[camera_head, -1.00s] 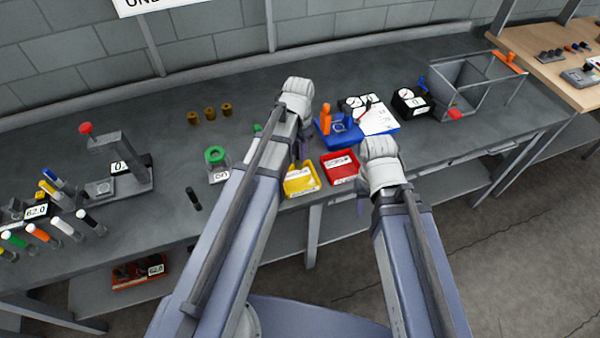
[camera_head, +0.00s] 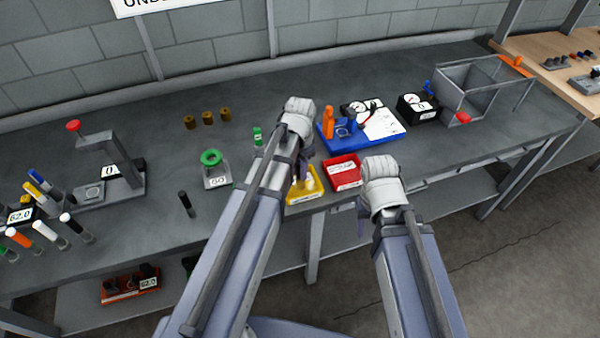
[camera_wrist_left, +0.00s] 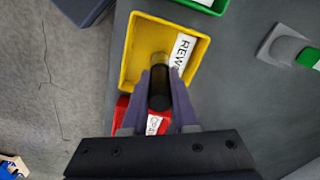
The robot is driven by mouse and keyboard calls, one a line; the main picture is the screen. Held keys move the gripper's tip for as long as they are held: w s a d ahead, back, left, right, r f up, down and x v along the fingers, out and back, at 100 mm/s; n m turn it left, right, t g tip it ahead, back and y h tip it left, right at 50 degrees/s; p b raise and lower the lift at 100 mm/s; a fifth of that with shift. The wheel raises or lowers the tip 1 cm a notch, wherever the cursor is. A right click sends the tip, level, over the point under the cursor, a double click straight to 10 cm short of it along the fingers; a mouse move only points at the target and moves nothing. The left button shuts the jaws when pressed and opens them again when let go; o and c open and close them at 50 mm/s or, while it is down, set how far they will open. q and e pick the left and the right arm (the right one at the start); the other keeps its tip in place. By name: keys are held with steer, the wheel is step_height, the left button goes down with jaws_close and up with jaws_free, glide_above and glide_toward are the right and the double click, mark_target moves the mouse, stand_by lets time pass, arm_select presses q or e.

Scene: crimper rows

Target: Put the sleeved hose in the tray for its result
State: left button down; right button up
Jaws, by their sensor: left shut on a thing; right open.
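My left gripper (camera_wrist_left: 160,85) is shut on the sleeved hose (camera_wrist_left: 160,97), a short dark cylinder with a tan end. It holds the hose over the yellow tray (camera_wrist_left: 142,52), whose label begins "REW". In the head view my left gripper (camera_head: 302,178) is over the yellow tray (camera_head: 309,199) and partly hides it. The red tray (camera_head: 343,183) stands right beside the yellow one. A green tray (camera_wrist_left: 207,4) shows at the top edge of the wrist view. My right gripper (camera_head: 363,228) is open and empty in front of the bench edge.
A blue tray (camera_head: 385,138) with tools and paper lies behind the red tray. A press (camera_head: 125,160) and several coloured-handled tools (camera_head: 45,235) are further left.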

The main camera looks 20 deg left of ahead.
arm_select(q)
steer(key=c, duration=1.2)
jaws_free()
steer(key=shift+f, duration=0.15)
steer(key=o, duration=0.5)
step_height(320, 180, up, 13)
steer(key=p, duration=1.2)
steer(key=shift+f, duration=0.2)
steer(key=s+d+n, duration=0.1)
steer(key=s+d, duration=0.2)
steer(key=s, duration=0.1)
steer(key=s+d+n, duration=0.1)
steer(key=s+d, duration=0.3)
steer(key=s, duration=0.1)
steer(key=s+d+n+y, duration=0.1)
steer(key=s+d, duration=0.2)
steer(key=s, duration=0.2)
steer(key=shift+s+d, duration=0.15)
steer(key=shift+d, duration=0.1)
